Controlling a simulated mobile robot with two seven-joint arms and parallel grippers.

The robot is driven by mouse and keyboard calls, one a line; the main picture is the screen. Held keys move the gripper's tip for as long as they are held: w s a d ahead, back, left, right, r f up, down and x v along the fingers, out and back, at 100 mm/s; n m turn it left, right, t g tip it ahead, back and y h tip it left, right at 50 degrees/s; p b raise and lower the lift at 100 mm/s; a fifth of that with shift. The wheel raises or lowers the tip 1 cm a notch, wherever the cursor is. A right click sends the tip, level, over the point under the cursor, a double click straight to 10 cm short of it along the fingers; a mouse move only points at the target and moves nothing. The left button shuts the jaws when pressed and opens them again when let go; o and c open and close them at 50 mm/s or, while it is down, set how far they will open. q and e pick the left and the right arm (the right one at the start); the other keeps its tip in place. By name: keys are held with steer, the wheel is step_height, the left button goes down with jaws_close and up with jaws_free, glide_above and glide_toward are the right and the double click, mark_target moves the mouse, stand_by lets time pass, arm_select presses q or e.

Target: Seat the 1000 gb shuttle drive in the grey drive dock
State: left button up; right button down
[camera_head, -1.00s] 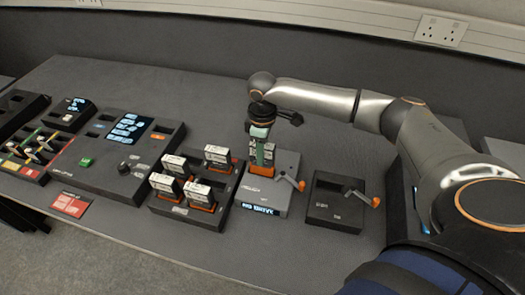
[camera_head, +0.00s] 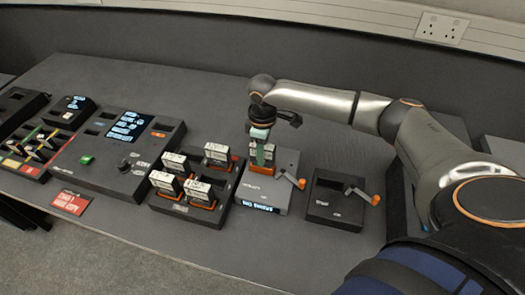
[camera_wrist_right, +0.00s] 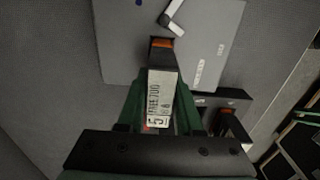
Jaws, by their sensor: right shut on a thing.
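The grey drive dock (camera_head: 278,188) stands on the table with a lever with an orange knob on its right side and a lit display on its front. My right gripper (camera_head: 262,152) is shut on a shuttle drive (camera_head: 255,155) with a white label and an orange end, upright at the dock's slot. Its orange end is now mostly down in the slot; full seating cannot be judged. In the right wrist view the green fingers straddle the drive (camera_wrist_right: 161,95) over the dock (camera_wrist_right: 110,50); its capacity is not clearly readable. My left gripper is out of view.
A dark rack (camera_head: 166,207) with several labelled drives stands just left of the dock. A dark unit (camera_head: 333,212) with its own lever is to the right. A larger console (camera_head: 115,160) is further left. The table behind the dock is clear.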

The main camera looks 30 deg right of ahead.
steer(key=shift+f, duration=0.95)
stand_by(0.5)
steer(key=shift+c, duration=0.8)
jaws_free()
steer(key=shift+r, duration=3.75)
